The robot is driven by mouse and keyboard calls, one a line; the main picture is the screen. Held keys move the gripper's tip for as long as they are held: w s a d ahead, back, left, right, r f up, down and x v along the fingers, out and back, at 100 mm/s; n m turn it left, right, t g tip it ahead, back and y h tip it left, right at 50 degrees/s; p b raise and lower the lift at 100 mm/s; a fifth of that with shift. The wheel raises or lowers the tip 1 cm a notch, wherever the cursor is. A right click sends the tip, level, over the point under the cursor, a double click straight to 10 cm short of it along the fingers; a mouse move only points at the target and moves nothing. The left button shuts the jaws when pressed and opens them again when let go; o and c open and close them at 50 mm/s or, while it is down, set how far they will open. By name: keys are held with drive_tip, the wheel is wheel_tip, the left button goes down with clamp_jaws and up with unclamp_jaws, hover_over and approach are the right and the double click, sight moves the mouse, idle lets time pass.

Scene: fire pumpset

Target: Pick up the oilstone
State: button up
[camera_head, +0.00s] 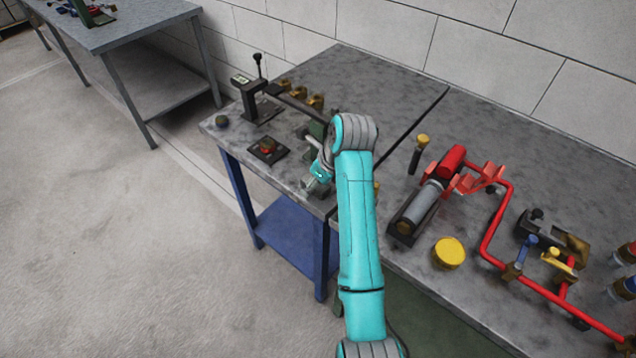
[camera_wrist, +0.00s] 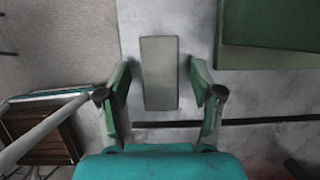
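The oilstone (camera_wrist: 160,72), a plain grey-green rectangular block, lies on the grey bench top in the wrist view. My gripper (camera_wrist: 159,82) is open, with one finger on each side of the block. A gap shows between each finger and the block, and the block reaches out past the fingertips. I cannot tell how high the fingers are above the bench. In the head view my gripper (camera_head: 318,186) is over the front edge of the workbench; my arm hides part of that area and I cannot make out the oilstone there.
A larger green block (camera_wrist: 270,35) lies close to the right finger. In the head view, a dark square with a red part (camera_head: 267,149) and a black stand (camera_head: 256,100) are left of my gripper. Red piping (camera_head: 492,225) and a yellow cap (camera_head: 449,252) are right of my arm.

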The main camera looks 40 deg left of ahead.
clamp_jaws()
wheel_tip(320, 180, up, 10)
idle(0.6)
drive_tip(key=c, duration=0.7)
unclamp_jaws()
drive_tip(key=shift+c, duration=1.1)
drive_tip(key=shift+a, duration=0.1)
